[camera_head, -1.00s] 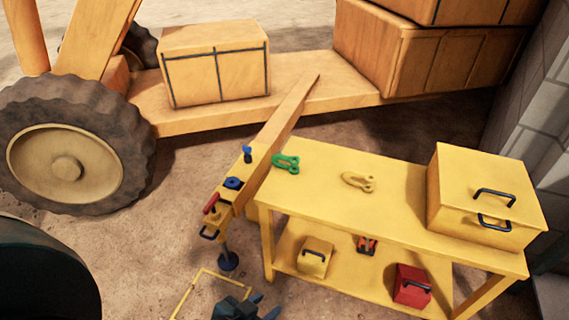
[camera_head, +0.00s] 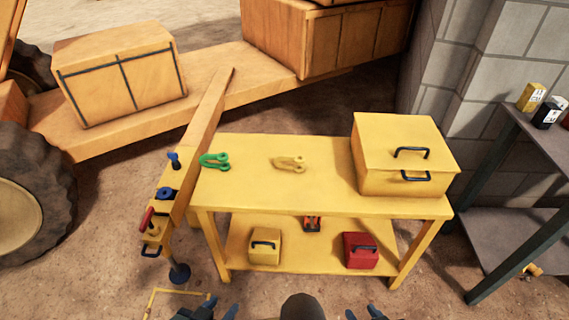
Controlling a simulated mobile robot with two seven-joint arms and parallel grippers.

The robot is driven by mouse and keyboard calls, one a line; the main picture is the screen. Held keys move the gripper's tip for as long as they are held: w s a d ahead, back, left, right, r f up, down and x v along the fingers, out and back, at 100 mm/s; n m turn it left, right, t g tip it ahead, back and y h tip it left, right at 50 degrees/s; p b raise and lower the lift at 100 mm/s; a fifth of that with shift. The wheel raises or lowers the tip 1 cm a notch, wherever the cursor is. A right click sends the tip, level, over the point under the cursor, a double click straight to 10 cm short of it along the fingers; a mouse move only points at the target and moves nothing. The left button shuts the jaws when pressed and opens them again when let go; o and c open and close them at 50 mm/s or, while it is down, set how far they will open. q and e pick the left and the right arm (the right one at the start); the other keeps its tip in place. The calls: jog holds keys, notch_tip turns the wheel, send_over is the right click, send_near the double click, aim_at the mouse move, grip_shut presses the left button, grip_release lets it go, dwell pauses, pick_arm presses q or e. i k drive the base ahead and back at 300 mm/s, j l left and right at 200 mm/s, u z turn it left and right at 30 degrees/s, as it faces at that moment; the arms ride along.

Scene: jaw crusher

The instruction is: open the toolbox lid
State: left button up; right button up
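The large yellow toolbox (camera_head: 378,162) stands at the right end of the yellow table's top. Its lid is closed, with one black handle on the lid and another on the front. My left gripper (camera_head: 212,304) and my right gripper (camera_head: 362,311) show only as dark fingertips at the bottom edge. Both are well short of the table and touch nothing that I can see. The fingers of each look spread apart, with nothing between them.
The yellow table (camera_head: 240,184) holds a green shackle (camera_head: 213,161) and a yellow shackle (camera_head: 289,163). Its lower shelf carries a small yellow box (camera_head: 265,246) and a red box (camera_head: 360,250). A dark table (camera_head: 520,215) stands at right. A yellow drawbar (camera_head: 205,120) lies left.

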aim_at(389, 142)
jog(key=i+j+z, duration=0.2)
jog(key=i, duration=0.3)
jog(key=i+j+z, duration=0.2)
jog(key=i, duration=0.3)
